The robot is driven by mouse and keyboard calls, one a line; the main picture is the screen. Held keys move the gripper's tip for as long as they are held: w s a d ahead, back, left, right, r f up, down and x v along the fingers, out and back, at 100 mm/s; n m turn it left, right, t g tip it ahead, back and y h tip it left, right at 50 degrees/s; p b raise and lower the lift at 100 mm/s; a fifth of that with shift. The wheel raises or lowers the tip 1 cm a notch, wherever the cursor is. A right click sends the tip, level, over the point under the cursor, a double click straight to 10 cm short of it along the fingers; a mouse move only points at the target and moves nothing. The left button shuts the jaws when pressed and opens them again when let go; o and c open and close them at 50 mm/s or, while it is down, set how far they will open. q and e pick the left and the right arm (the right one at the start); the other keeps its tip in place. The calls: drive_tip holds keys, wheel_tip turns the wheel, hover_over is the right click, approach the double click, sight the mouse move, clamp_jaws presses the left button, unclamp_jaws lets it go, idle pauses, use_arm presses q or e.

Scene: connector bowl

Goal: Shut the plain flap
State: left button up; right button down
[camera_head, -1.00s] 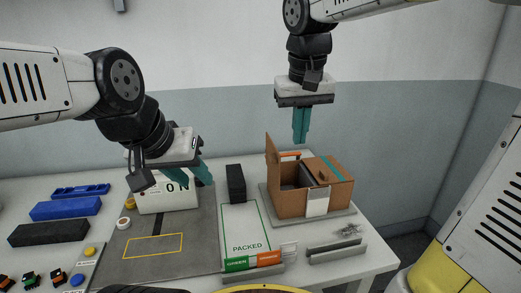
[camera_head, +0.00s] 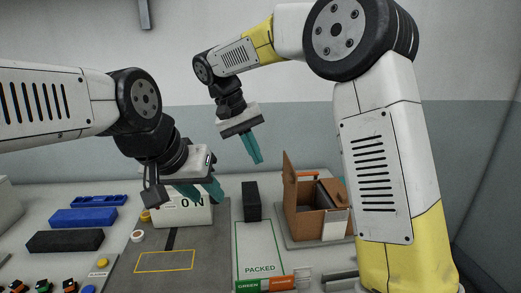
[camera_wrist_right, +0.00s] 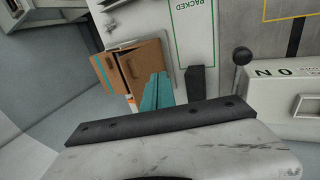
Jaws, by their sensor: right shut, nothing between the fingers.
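The brown cardboard box (camera_head: 303,223) stands on a grey base on the table. Its plain flap (camera_head: 290,182) stands upright on the box's left side. The box top is partly open beside it, with something dark inside. My right arm hides the box's right part; the box also shows in the right wrist view (camera_wrist_right: 146,60), partly behind the fingers. My right gripper (camera_head: 257,161) is shut and empty, in the air above and left of the flap, apart from it. My left gripper (camera_head: 208,201) is open and empty by the white "ON" box (camera_head: 183,214).
A black block (camera_head: 251,202) stands left of the cardboard box, behind the green-outlined "PACKED" mat (camera_head: 259,245). A green and orange marker strip (camera_head: 265,285) lies at the front. Blue trays (camera_head: 83,217) and a black block (camera_head: 64,241) lie at far left.

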sight(287, 176)
drive_tip(key=w+d+f, duration=0.1)
drive_tip(key=d+f, duration=0.4)
drive_tip(key=d, duration=0.1)
drive_tip(key=shift+w+d+f, duration=0.15)
drive_tip(key=shift+f, duration=0.2)
drive_tip(key=shift+d, duration=0.1)
drive_tip(key=shift+w+d+r+y, duration=0.15)
drive_tip(key=shift+d+r+y, duration=0.15)
drive_tip(key=shift+d+y, duration=0.45)
drive_tip(key=w+d+f+g+y, duration=0.1)
drive_tip(key=d+f+y, duration=0.1)
drive_tip(key=d+y, duration=0.3)
drive_tip(key=w+d+f+g+y, duration=0.1)
drive_tip(key=d+f+y, duration=0.2)
drive_tip(key=d+y, duration=0.2)
drive_tip(key=w+d+f+g+y, duration=0.1)
drive_tip(key=d+f+y, duration=0.1)
drive_tip(key=d+y, duration=0.2)
drive_tip(key=shift+d+f+y, duration=0.15)
drive_tip(key=shift+d+y, duration=0.25)
drive_tip(key=shift+y, duration=0.25)
drive_tip(key=shift+d+f, duration=0.25)
drive_tip(key=shift+f, duration=0.4)
